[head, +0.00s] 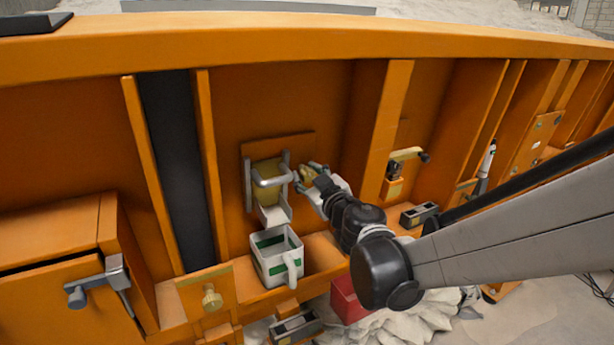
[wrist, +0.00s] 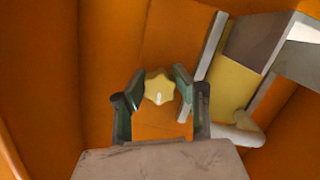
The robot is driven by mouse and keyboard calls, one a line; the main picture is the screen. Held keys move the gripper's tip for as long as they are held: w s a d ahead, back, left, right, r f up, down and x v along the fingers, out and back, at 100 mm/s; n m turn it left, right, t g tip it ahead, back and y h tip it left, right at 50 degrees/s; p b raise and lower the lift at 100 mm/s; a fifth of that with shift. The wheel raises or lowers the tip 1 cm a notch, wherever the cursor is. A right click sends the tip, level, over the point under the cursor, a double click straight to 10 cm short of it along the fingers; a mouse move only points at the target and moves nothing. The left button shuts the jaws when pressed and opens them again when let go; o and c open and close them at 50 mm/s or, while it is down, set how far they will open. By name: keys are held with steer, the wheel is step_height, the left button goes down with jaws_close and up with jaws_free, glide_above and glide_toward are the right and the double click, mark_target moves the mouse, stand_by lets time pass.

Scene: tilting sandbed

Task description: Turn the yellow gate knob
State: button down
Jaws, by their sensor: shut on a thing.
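The yellow gate knob (wrist: 158,87) is a small star-shaped handle on the orange wall. It sits between the two fingers of my gripper (wrist: 158,95) in the wrist view, and the fingers are shut on its sides. In the head view my gripper (head: 311,178) reaches the knob (head: 305,173) from the right, and its fingers partly hide it. The gate (head: 268,175) left of the knob has a yellowish panel, a grey bar handle and a pale spout below. The gate's side and bar also show at right in the wrist view.
A white and green mug (head: 275,268) with its handle to the front right stands on the orange ledge below the spout. Another yellow knob (head: 211,298) is at lower left. A red box (head: 348,300) lies below my arm. An orange post (head: 388,115) rises right of the gate.

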steer(key=shift+n+t+h+b, duration=0.4)
steer(key=shift+n+b, duration=0.25)
steer(key=shift+n, duration=0.95)
steer(key=shift+n+t+b, duration=0.4)
steer(key=shift+n+b, duration=0.3)
steer(key=shift+n, duration=1)
steer(key=shift+n+t+h+b, duration=0.3)
steer(key=shift+n+b, duration=0.4)
steer(key=shift+n, duration=0.9)
steer(key=n+b, duration=0.1)
steer(key=n, duration=0.3)
steer(key=shift+f+t, duration=0.1)
steer(key=shift+t, duration=0.3)
steer(key=n+b, duration=0.1)
steer(key=n, duration=0.2)
steer(key=shift+n+t+b, duration=0.3)
steer(key=shift+n, duration=0.1)
steer(key=n+y+b, duration=0.1)
steer(key=n, duration=0.3)
steer(key=n+y, duration=0.1)
steer(key=n, duration=0.3)
steer(key=shift+y+b, duration=0.3)
steer(key=shift+b, duration=0.05)
steer(key=shift+n+y, duration=0.5)
steer(key=shift+n, duration=1.6)
